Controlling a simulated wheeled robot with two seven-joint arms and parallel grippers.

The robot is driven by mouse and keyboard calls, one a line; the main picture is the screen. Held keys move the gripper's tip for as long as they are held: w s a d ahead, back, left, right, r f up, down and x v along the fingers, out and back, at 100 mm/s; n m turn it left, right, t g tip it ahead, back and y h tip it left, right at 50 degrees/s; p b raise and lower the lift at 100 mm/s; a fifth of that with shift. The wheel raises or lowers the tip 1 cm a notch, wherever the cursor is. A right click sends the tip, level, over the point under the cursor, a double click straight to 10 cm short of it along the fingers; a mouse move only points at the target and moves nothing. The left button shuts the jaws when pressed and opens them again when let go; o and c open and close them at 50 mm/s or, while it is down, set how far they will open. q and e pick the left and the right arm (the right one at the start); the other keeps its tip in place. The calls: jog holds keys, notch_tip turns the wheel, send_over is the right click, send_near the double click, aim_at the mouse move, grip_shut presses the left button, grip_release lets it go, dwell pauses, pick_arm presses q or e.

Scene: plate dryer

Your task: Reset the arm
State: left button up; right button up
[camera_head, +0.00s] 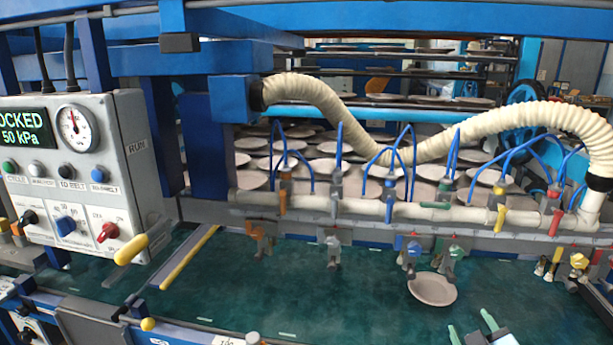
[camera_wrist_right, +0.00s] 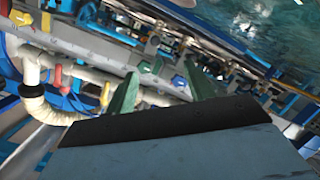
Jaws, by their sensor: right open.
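My right gripper (camera_head: 471,327) comes in at the bottom edge of the head view, right of centre. Its two green fingertips stand apart with nothing between them. The same open gripper (camera_wrist_right: 162,90) shows in the right wrist view, its fingers in front of pipes and valves. In the head view it is below and slightly right of a round pale plate (camera_head: 432,290), apart from it. The plate lies on the dark green belt (camera_head: 340,300). My left gripper is in neither view.
A white pipe (camera_head: 400,210) with coloured valves and blue tubes crosses above the belt. A ribbed cream hose (camera_head: 330,105) arches over racks of plates (camera_head: 290,165). A grey control box (camera_head: 75,165) with gauge and knobs stands at left. The belt's middle is mostly clear.

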jog(key=s+a+f+m+g+y, duration=0.1)
jog(key=s+a+f+g, duration=0.25)
jog(key=s, duration=0.55)
jog(key=s+a+f+m+g+y, duration=0.1)
jog(key=s+a+f+g+y, duration=0.25)
jog(key=s, duration=0.55)
jog(key=s+a+f+m+g+h, duration=0.1)
jog(key=s+a+f+g, duration=0.2)
jog(key=s+a+g, duration=0.4)
notch_tip(320, 180, down, 25)
jog(key=s+d+t+b, duration=0.1)
jog(key=s+d, duration=0.1)
jog(key=s+d+f+g+b, duration=0.1)
jog(key=s+d+f, duration=0.1)
jog(key=s+f, duration=1.4)
jog(key=shift+s+d+f+n, duration=0.25)
jog(key=shift+s+f+n, duration=0.1)
jog(key=shift+s, duration=0.2)
